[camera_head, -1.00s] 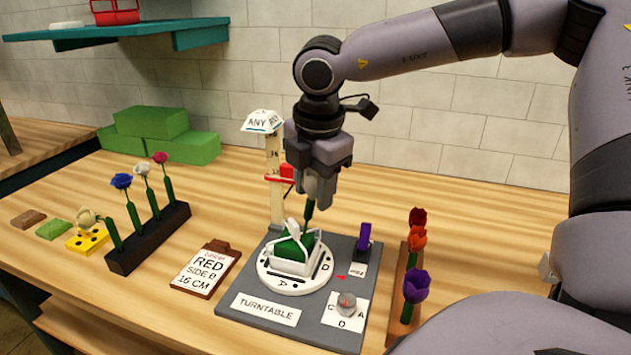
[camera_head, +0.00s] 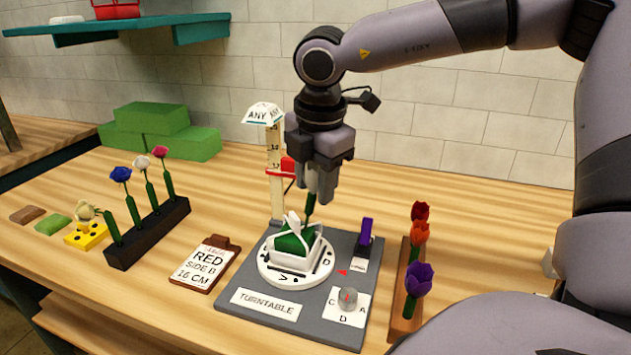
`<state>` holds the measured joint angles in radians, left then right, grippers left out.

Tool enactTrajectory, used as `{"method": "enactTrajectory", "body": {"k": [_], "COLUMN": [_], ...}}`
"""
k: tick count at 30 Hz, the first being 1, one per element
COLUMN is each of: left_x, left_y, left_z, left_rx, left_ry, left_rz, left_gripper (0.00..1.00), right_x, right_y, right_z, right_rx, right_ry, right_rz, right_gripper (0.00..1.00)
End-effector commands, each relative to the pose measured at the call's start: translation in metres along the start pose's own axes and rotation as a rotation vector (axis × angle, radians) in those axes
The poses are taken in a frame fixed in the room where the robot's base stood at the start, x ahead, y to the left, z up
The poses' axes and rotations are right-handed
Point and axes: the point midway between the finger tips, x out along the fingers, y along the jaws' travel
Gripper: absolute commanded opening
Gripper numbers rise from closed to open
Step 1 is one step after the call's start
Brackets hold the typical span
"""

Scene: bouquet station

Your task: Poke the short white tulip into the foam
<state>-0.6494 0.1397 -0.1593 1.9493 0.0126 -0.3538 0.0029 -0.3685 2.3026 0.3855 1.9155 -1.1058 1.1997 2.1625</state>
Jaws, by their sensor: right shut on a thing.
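My right gripper (camera_head: 318,190) is above the turntable (camera_head: 263,286), pointing down and shut on a green-stemmed flower (camera_head: 310,206). The bloom is hidden between the fingers, so I cannot tell its colour. The stem's lower end is at the back right of the green foam (camera_head: 294,241); I cannot tell whether it is in the foam. The foam sits in a white basket (camera_head: 291,259) with pale bands over it, on the round white disc. My left gripper is not in view.
A black rack (camera_head: 150,236) at left holds blue, white and pink flowers and a drooping cream one. A wooden rack (camera_head: 405,300) at right holds red, orange and purple flowers. A measuring post (camera_head: 274,170) stands behind the turntable. A clipboard (camera_head: 207,264) lies left of it.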

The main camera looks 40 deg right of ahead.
Motion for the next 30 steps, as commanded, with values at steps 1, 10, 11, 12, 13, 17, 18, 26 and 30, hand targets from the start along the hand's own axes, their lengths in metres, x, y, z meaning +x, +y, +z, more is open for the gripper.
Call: {"method": "enactTrajectory", "body": {"k": [1, 10, 11, 12, 13, 17, 18, 26, 30], "left_x": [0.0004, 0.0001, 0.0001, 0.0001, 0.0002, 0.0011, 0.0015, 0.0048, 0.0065], "left_y": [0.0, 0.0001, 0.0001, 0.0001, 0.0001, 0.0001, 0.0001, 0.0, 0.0], "left_z": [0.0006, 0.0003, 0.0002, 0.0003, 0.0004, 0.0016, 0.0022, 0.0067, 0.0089], "left_rx": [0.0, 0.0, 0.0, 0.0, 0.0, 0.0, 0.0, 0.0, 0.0], "left_ry": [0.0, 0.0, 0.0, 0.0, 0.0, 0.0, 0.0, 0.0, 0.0], "left_rz": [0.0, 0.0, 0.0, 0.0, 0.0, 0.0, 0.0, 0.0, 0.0], "left_gripper": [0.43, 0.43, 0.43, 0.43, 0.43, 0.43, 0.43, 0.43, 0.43], "right_x": [0.0002, -0.0002, -0.0002, -0.0002, -0.0001, 0.0007, 0.0011, 0.0031, 0.0038], "right_y": [0.0, 0.0001, 0.0001, 0.0001, 0.0001, 0.0001, 0.0, -0.0001, -0.0001], "right_z": [0.0001, 0.0, 0.0, 0.0, 0.0, -0.0002, -0.0002, -0.0008, -0.001], "right_rx": [0.0, 0.0, 0.0, 0.0, 0.0, 0.0, 0.0, 0.0, 0.001], "right_ry": [0.0, 0.0, 0.0, 0.0, 0.0, 0.0, 0.0, 0.0, 0.0], "right_rz": [0.0, 0.0, 0.0, 0.0, 0.0, 0.0, 0.0, 0.0, 0.0], "right_gripper": [0.26, 0.26, 0.26, 0.26, 0.26, 0.26, 0.26, 0.26, 0.26]}}
